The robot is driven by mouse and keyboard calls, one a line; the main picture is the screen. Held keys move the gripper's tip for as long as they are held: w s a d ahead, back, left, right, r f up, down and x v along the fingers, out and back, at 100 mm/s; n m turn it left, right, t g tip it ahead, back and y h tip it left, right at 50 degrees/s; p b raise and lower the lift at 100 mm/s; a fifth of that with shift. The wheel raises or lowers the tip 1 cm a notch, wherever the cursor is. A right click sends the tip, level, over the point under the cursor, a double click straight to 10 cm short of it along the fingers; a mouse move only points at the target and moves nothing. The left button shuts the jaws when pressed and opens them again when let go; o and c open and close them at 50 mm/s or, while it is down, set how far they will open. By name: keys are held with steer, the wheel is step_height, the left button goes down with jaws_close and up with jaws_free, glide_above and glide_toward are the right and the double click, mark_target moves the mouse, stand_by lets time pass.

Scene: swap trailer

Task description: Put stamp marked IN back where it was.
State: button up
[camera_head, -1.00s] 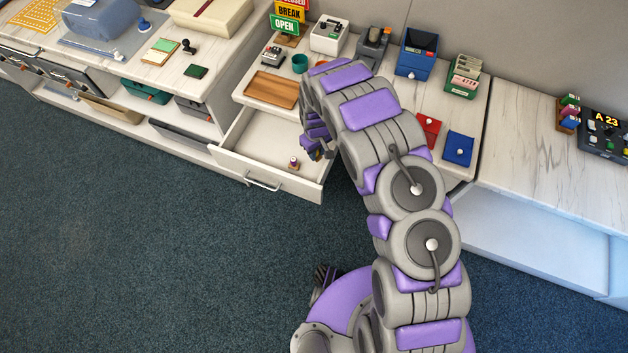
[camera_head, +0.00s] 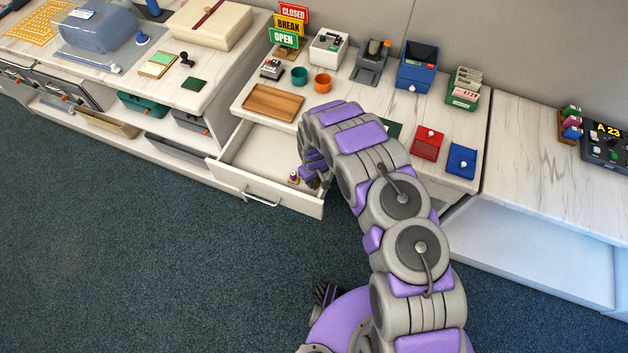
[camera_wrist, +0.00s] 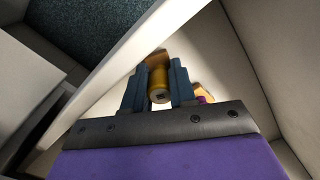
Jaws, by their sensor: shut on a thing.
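An open white drawer (camera_head: 235,188) sticks out below the counter. My gripper (camera_head: 314,182) is inside its right end, low and mostly hidden by my arm in the head view. In the wrist view my gripper (camera_wrist: 159,88) is shut on a stamp with a yellow cylindrical handle (camera_wrist: 159,84) and a wooden part beyond it. Its marking cannot be read. Another stamp (camera_head: 293,178), with a purple part and a wooden base, stands in the drawer just left of my gripper. A wooden piece with purple (camera_wrist: 204,94) shows right of the fingers in the wrist view.
The drawer's left part is empty. Above it on the counter are a wooden tray (camera_head: 273,101), a teal cup (camera_head: 299,76), an orange cup (camera_head: 322,83), a red box (camera_head: 427,143) and a blue box (camera_head: 461,160). The drawer walls stand close around my gripper.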

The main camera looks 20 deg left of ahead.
steer(key=o, duration=0.8)
steer(key=shift+d, duration=0.25)
steer(key=shift+o, duration=0.2)
steer(key=shift+a+r, duration=0.1)
steer(key=shift+r, duration=0.05)
steer(key=shift+r, duration=0.3)
step_height(320, 180, up, 11)
steer(key=p, duration=0.2)
steer(key=shift+r+p, duration=0.15)
steer(key=shift+p, duration=0.15)
